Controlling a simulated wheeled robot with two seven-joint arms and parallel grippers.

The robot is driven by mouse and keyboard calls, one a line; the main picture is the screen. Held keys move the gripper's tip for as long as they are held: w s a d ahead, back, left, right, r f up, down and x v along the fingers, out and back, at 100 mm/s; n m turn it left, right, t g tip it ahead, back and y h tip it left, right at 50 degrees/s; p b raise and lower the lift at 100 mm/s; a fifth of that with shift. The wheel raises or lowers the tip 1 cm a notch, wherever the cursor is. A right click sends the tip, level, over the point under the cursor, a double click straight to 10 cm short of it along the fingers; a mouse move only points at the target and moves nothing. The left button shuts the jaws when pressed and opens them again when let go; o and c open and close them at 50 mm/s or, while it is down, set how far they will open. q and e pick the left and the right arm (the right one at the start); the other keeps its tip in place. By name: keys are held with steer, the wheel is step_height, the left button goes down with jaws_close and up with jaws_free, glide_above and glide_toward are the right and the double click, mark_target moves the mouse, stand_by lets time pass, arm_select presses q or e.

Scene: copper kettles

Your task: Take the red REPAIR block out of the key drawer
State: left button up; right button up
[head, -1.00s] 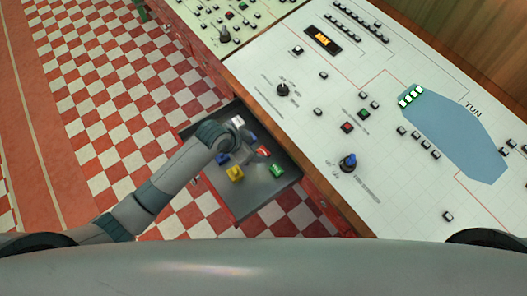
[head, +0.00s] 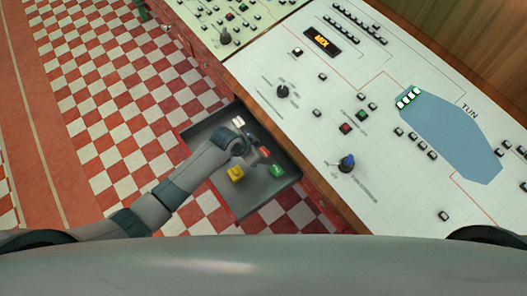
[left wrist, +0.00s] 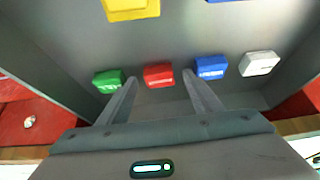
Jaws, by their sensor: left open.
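The key drawer (head: 205,131) is pulled out below the console and holds several coloured blocks. The red block (head: 264,150) lies in it near the console side, and shows in the left wrist view (left wrist: 158,75) between green (left wrist: 108,81) and blue (left wrist: 210,67) blocks. My left gripper (head: 257,155) is over the drawer. In the left wrist view my left gripper (left wrist: 159,78) is open, its fingertips to either side of the red block. I cannot tell their height over the drawer floor. The block's lettering is too small to read. My right gripper is out of view.
In the drawer are also a yellow block (head: 235,173) and a white block (head: 238,121). Another blue block (left wrist: 228,1) shows at the wrist view's top edge. The console (head: 330,115) with knobs and buttons overhangs the drawer's right side. Checkered floor lies to the left.

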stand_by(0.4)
arm_select(q)
steer(key=c, duration=1.2)
steer(key=shift+o, duration=0.2)
steer(key=shift+r, duration=0.15)
step_height(320, 180, up, 18)
steer(key=b, duration=0.3)
steer(key=shift+f, duration=0.2)
